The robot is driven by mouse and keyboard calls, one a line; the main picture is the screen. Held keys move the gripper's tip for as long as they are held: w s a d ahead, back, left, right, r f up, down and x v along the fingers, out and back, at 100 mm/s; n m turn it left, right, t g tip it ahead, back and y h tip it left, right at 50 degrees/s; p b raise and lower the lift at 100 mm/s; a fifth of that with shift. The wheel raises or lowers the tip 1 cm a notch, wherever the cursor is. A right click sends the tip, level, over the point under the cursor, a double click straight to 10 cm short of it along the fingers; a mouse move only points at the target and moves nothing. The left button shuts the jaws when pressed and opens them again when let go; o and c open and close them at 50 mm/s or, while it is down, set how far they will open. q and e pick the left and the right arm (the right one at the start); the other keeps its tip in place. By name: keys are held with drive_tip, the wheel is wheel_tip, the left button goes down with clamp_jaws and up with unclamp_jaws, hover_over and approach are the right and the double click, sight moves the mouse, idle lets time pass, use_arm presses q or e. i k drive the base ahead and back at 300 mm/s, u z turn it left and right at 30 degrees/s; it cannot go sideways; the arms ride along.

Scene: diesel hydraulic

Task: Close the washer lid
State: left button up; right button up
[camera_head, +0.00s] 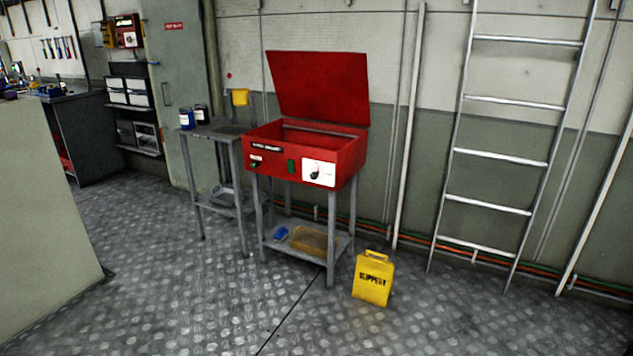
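The red parts washer (277,160) stands on grey legs against the wall, in the middle of the head view. Its red lid (318,87) is raised and leans back a little toward the wall. The tub below the lid is open at the top. A white panel with a dark knob and a small green part are on its front. Neither of my grippers is in the view.
A ladder (500,153) leans at the right. A pale block (45,200) fills the left. The front floor is clear.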

sight(322, 85)
drive_tip(key=z, duration=0.05)
drive_tip(key=i, duration=1.65)
drive_tip(key=z, duration=0.9)
drive_tip(key=i, duration=0.85)
drive_tip(key=z, duration=0.1)
